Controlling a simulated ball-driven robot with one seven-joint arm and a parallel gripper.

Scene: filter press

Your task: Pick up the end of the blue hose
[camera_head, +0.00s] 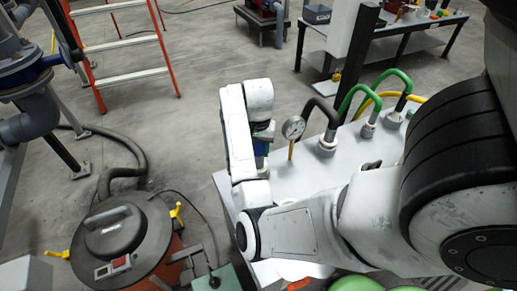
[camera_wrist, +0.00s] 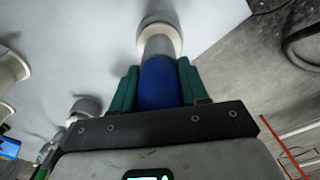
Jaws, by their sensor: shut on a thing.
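The blue hose end (camera_wrist: 158,82) sits between the green fingers of my gripper (camera_wrist: 157,72) in the wrist view, and the fingers are shut on it from both sides. Its far end meets a grey-white collar or fitting (camera_wrist: 159,38) on a pale surface; I cannot tell whether it is still seated there. In the head view a small patch of the blue hose (camera_head: 261,147) shows beside my white wrist, at the left end of the white box (camera_head: 300,178). My arm hides most of the hose and the fingers there.
A pressure gauge (camera_head: 293,127) and a dark hose (camera_head: 320,108) stand close to the right of my gripper, with green hoses (camera_head: 391,77) beyond. A round lidded drum (camera_head: 115,231) stands at lower left. An orange ladder (camera_head: 122,46) is behind.

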